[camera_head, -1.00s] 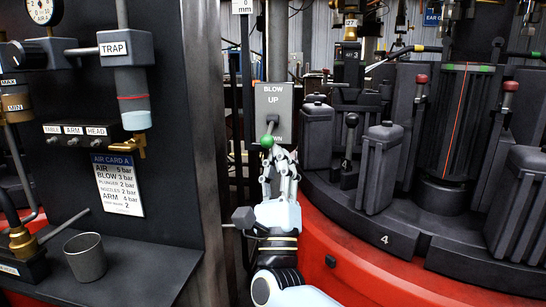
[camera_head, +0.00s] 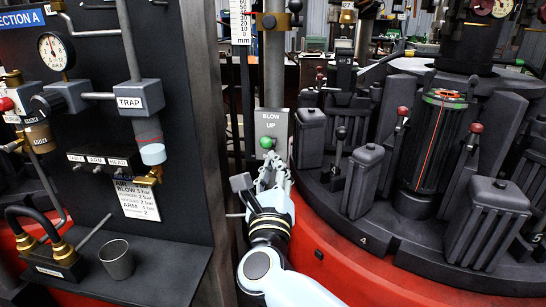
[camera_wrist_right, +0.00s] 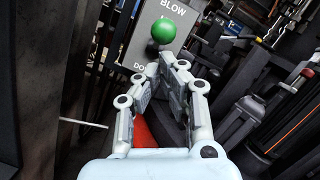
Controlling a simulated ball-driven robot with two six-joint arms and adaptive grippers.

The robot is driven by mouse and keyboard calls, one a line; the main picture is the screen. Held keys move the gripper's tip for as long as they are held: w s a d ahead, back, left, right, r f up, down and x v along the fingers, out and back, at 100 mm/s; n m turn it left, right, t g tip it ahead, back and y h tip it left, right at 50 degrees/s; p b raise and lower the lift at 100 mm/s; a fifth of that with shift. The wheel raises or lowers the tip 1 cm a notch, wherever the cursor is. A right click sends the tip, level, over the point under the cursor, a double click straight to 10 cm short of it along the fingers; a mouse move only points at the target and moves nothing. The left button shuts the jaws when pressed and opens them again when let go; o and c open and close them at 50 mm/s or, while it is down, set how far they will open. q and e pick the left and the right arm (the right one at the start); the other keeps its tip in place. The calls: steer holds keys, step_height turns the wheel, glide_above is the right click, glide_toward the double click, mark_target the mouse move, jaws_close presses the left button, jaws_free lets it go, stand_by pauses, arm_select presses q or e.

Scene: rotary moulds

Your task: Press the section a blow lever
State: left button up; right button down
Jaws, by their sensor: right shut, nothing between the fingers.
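The blow lever has a green ball knob (camera_head: 266,142) and stands out from a grey plate (camera_head: 271,122) marked BLOW and UP, beside the dark section A panel (camera_head: 165,60). In the right wrist view the green knob (camera_wrist_right: 163,30) shows in front of the plate (camera_wrist_right: 186,40), above part of the word DOWN. My right gripper (camera_head: 272,162) is shut and empty, its fingertips just below the knob. In the wrist view the fingertips (camera_wrist_right: 162,62) meet below the knob with a small gap showing. My left gripper is not in view.
Red-knobbed levers and dark moulds (camera_head: 485,220) stand on the round table with a red base (camera_head: 345,265) at right. A metal cup (camera_head: 116,260) stands on the panel's shelf at left. A vertical post and mm scale (camera_head: 241,22) rise near the plate.

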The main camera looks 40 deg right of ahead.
steer(key=shift+r, duration=0.3)
stand_by(0.5)
